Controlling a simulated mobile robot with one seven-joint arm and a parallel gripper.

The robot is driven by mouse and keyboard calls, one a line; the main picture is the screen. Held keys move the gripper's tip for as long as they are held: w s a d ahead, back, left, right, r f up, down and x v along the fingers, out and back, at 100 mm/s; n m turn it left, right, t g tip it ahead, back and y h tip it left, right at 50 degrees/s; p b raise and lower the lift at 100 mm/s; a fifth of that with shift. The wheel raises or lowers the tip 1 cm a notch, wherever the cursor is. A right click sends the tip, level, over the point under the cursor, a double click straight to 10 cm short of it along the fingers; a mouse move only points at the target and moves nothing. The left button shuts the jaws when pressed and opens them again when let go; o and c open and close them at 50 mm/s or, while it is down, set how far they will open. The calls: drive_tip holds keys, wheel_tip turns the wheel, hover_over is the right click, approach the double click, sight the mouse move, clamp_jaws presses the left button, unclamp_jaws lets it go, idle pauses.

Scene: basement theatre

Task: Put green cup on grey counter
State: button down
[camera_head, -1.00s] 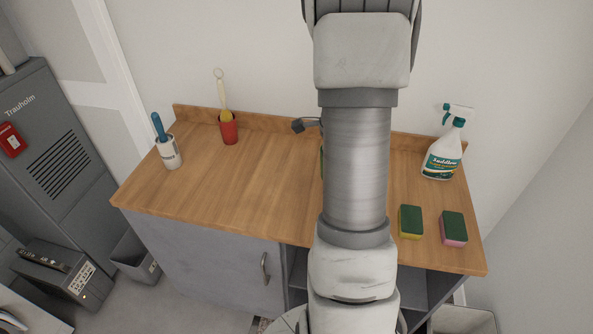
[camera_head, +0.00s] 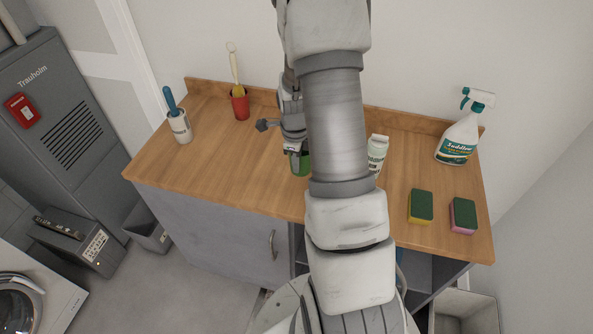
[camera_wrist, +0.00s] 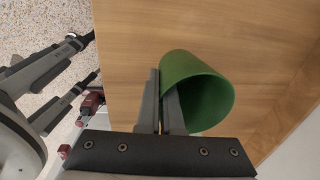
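The green cup (camera_head: 301,164) is partly hidden by my arm and gripper in the head view, over the middle of a wood-topped counter (camera_head: 225,165) with a grey cabinet body. In the wrist view, the green cup (camera_wrist: 208,88) shows its round open mouth. My gripper (camera_wrist: 163,85) has its fingers close together at the cup's side, with one finger inside the mouth and one outside, pinching the wall. My gripper also shows in the head view (camera_head: 297,150). I cannot tell whether the cup touches the wooden top.
A white bottle (camera_head: 377,152) stands just right of my arm. Two sponges (camera_head: 421,206) (camera_head: 463,215) and a spray bottle (camera_head: 458,138) are on the right. The wood left of centre is clear.

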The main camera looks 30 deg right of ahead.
drive_tip(key=shift+f, duration=2)
drive_tip(key=shift+f, duration=0.2)
drive_tip(key=c, duration=1.1)
unclamp_jaws()
drive_tip(key=shift+r, duration=0.1)
